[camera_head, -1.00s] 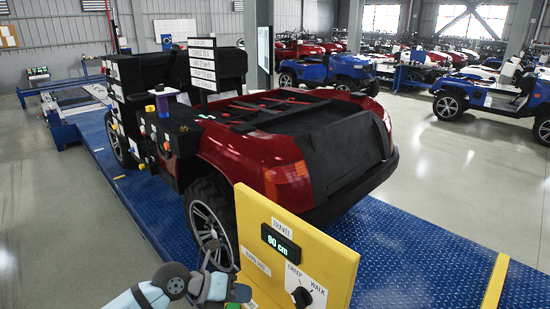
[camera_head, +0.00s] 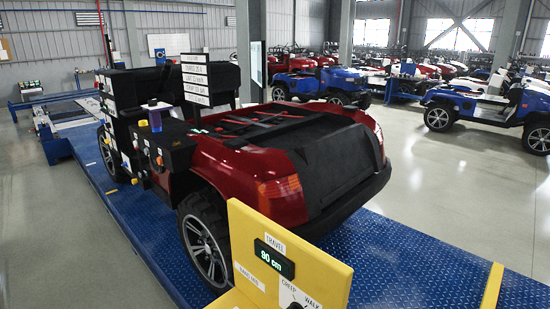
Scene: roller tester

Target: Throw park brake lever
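A red vehicle (camera_head: 255,155) with a black rear cover stands on a blue tread-plate platform (camera_head: 410,262). Black control boxes (camera_head: 170,145) with coloured buttons and labels sit along its left side. Neither of my grippers is in view.
A yellow panel (camera_head: 325,268) stands close in front, with a display (camera_head: 274,260) reading 90 cm and a CREEP/WALK dial, cut off by the bottom edge. Blue vehicles (camera_head: 490,112) are parked at the right. Grey floor (camera_head: 55,225) is clear at the left.

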